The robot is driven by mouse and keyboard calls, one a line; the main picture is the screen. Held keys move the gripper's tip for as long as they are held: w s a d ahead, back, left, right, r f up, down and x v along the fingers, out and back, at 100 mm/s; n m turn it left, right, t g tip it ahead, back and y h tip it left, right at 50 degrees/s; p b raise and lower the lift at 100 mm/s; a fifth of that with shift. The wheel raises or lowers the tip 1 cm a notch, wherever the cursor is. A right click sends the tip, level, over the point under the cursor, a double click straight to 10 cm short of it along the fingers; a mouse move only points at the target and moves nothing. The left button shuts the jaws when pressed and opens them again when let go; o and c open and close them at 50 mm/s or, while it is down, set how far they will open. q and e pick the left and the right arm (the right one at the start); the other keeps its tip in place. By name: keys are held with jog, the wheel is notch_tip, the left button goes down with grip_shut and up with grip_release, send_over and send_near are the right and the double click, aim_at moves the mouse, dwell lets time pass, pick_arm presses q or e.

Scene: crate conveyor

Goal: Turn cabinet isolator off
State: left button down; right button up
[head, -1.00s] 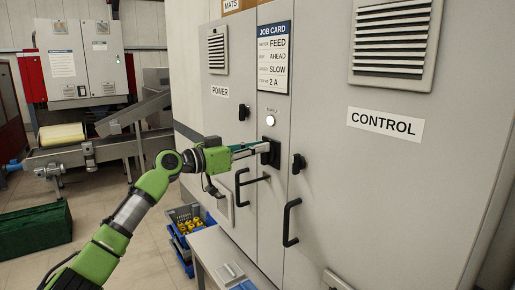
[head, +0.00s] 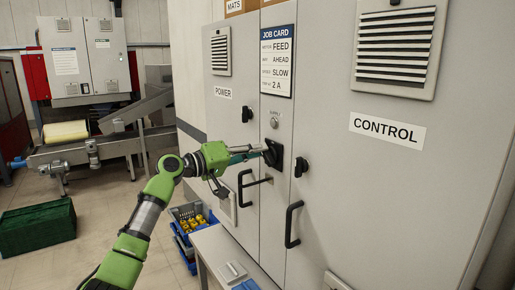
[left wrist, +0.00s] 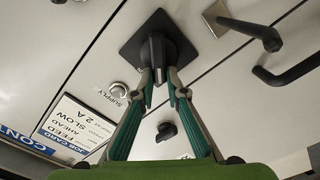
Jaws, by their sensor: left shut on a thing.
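The cabinet isolator (head: 276,153) is a black rotary handle on a square black plate, on the narrow middle panel of the grey cabinet. Its handle looks tilted in the head view. In the left wrist view the isolator's plate (left wrist: 138,43) and handle show close up. My left gripper (head: 262,151) is shut on the handle, and its two fingers (left wrist: 159,82) pinch the handle's end. The SUPPLY lamp (head: 274,122) above the isolator looks unlit; it also shows in the left wrist view (left wrist: 118,91). My right gripper is not in view.
Black knobs on the POWER door (head: 247,114) and CONTROL door (head: 301,167) flank the isolator. Door handles (head: 292,224) stick out below. A job card (head: 277,60) hangs above. A small table (head: 215,243) and blue bins (head: 184,246) stand below.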

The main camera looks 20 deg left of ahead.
pick_arm(q)
jog(key=n, duration=0.1)
jog(key=n+p, duration=0.1)
jog(key=n, duration=0.1)
jog(key=shift+w+a+f+n, duration=0.15)
jog(key=shift+f+n, duration=0.1)
jog(key=shift+n, duration=0.15)
jog(key=shift+a+f+n+p, duration=0.1)
jog(key=shift+f+n+p, duration=0.15)
jog(key=shift+n+p, duration=0.5)
jog(key=shift+f+n+p, duration=0.25)
jog(key=shift+n+p, duration=0.1)
jog(key=shift+n, duration=0.7)
jog(key=c, duration=2)
grip_release()
jog(key=shift+f, duration=0.1)
jog(key=v, duration=1.2)
jog(key=shift+w, duration=0.1)
